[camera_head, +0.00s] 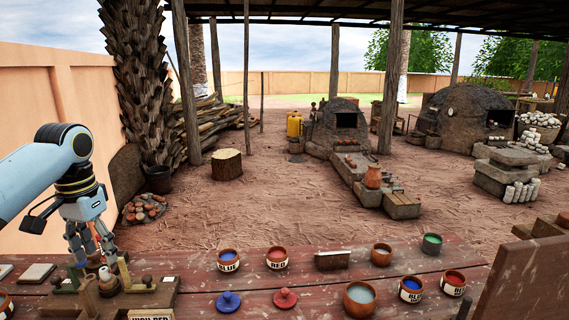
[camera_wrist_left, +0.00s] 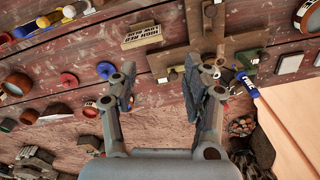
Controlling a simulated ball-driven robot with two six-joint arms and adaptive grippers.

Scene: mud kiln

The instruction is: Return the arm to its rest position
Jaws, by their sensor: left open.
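My left arm comes in from the left in the head view. Its gripper (camera_head: 92,248) hangs pointing down over the left end of the red-brown plank table (camera_head: 230,295). In the left wrist view the two fingers of the gripper (camera_wrist_left: 161,72) stand apart with nothing held between them. Close below the fingers in the head view is a wooden fixture (camera_head: 150,298) with brass-green posts and a small white piece (camera_head: 105,274). The fingers partly hide it, and I cannot tell whether they touch it. My right gripper is not in view.
A blue bowl (camera_head: 228,260), a red bowl (camera_head: 277,258), a blue lid (camera_head: 228,302) and a red lid (camera_head: 286,298) are right of the fixture. A sign (camera_wrist_left: 142,36) lies by the fixture. A wall (camera_head: 60,110) and palm trunk (camera_head: 140,70) stand behind the arm.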

